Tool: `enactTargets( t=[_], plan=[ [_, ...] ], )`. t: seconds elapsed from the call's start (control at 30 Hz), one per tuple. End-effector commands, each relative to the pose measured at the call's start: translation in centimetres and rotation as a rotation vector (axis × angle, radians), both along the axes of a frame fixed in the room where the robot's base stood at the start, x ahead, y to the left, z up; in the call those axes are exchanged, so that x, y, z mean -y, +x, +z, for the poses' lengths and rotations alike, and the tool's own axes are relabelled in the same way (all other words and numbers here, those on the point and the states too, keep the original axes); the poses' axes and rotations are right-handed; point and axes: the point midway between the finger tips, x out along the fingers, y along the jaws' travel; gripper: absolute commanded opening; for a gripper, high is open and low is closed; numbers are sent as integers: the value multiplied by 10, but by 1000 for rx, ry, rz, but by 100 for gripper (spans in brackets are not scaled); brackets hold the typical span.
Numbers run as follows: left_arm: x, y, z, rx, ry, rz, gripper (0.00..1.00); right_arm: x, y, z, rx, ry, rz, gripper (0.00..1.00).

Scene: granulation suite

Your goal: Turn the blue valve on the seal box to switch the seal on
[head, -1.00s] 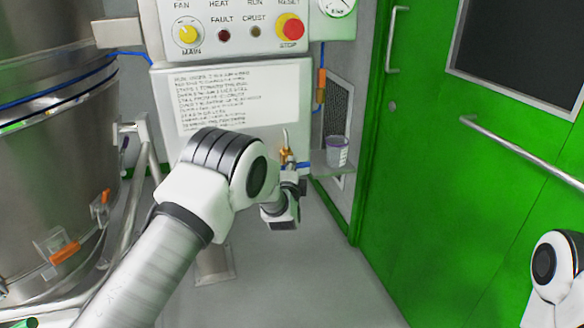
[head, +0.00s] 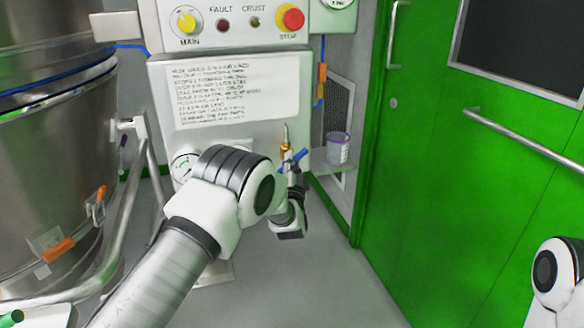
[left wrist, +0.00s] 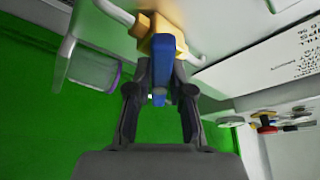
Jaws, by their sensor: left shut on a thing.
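The blue valve handle (head: 300,155) sits at the brass valve fitting (head: 285,146), low on the right side of the white seal box (head: 220,60). My left gripper (head: 293,178) is at the handle, partly hidden by its own wrist. In the left wrist view the blue handle (left wrist: 161,58) points down from the yellow brass body (left wrist: 158,24), between the two dark fingers of my left gripper (left wrist: 159,82). The fingers are shut on it. My right arm shows at the right edge of the head view, but its gripper is out of view.
A small tub (head: 338,148) stands on a shelf right of the valve. The green door (head: 440,200) with its push bar (head: 520,150) is to the right. A steel vessel (head: 55,165) with a tubular frame is at left. A gauge (head: 183,165) shows beside my left arm.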

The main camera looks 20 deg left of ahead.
Motion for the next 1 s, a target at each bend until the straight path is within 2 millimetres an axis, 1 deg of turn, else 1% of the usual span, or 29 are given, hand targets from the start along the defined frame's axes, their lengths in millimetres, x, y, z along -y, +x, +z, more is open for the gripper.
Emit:
enactTargets(
  t=[0.03,0.5,0.8,1.0],
  plan=[
    [1,0,-4,24,-35,-1,0,0,0,-6,0,0,0,48],
    [1,0,-4,272,-406,0,0,0,0,-29,0,0,0,48],
    [1,0,-3,413,-615,-2,0,0,0,-39,0,0,0,48],
    [0,0,-2,476,-707,0,0,0,0,-43,0,0,0,48]
  ],
)
